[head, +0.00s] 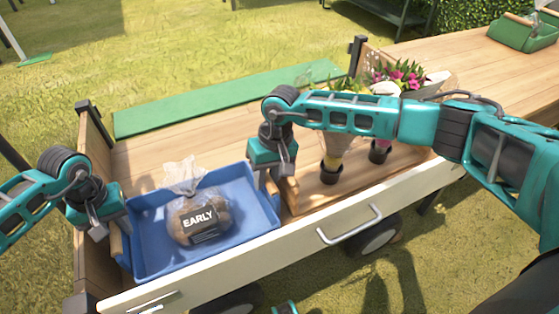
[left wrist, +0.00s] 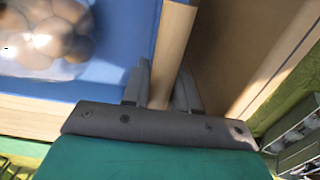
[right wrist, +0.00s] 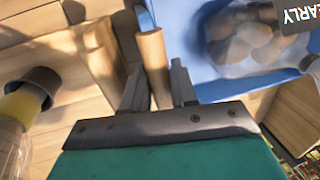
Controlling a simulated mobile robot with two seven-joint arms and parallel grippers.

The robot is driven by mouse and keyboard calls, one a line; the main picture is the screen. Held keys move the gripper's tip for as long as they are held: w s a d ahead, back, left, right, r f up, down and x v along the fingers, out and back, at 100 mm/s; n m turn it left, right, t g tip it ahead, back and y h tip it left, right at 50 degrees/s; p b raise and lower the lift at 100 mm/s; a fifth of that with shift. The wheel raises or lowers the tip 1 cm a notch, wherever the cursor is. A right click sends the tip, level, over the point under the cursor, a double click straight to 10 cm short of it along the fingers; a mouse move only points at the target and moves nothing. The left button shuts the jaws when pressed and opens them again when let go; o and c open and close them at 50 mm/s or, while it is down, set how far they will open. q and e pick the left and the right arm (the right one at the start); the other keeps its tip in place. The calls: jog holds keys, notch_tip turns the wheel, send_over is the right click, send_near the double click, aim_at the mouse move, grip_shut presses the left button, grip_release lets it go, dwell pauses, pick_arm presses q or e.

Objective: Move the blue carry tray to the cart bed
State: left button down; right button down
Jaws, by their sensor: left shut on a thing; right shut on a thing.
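The blue carry tray (head: 150,253) is in the left part of the cart bed (head: 150,157) in the head view, with a clear bag labelled EARLY (head: 200,217) inside it. My left gripper (head: 112,232) is shut on the wooden handle at the tray's left end; the handle (left wrist: 172,55) runs between the fingers in the left wrist view. My right gripper (head: 270,180) is shut on the handle at the right end, which shows in the right wrist view (right wrist: 153,65). I cannot tell whether the tray's underside touches the bed.
A wooden holder (head: 325,195) with flower bouquets (head: 400,77) stands close right of the tray. The cart's white front panel (head: 300,245) has a metal handle. Wooden end walls with dark posts (head: 95,125) bound the bed.

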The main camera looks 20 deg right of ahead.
pick_arm(q)
jog(key=c, duration=1.3)
grip_release()
jog(key=shift+a+f, duration=0.2)
jog(key=shift+a, duration=0.15)
pick_arm(e)
jog(key=c, duration=1.3)
grip_release()
jog(key=shift+d+f, duration=0.2)
jog(key=shift+d, duration=0.15)
pick_arm(q)
jog(key=o, duration=0.4)
jog(key=shift+d+r, duration=0.1)
jog(key=shift+d, duration=0.15)
pick_arm(e)
jog(key=o, duration=0.4)
jog(key=shift+a, duration=0.2)
pick_arm(q)
notch_tip(320, 180, up, 11)
jog(key=shift+f, duration=0.1)
jog(key=shift+r, duration=0.55)
pick_arm(e)
jog(key=shift+r, duration=0.2)
jog(key=r, duration=0.4)
jog(key=d+r, duration=0.1)
jog(key=r, duration=0.2)
jog(key=d+r, duration=0.1)
jog(key=r, duration=0.3)
jog(key=shift+w+d+r, duration=0.1)
jog(key=shift+r, duration=0.25)
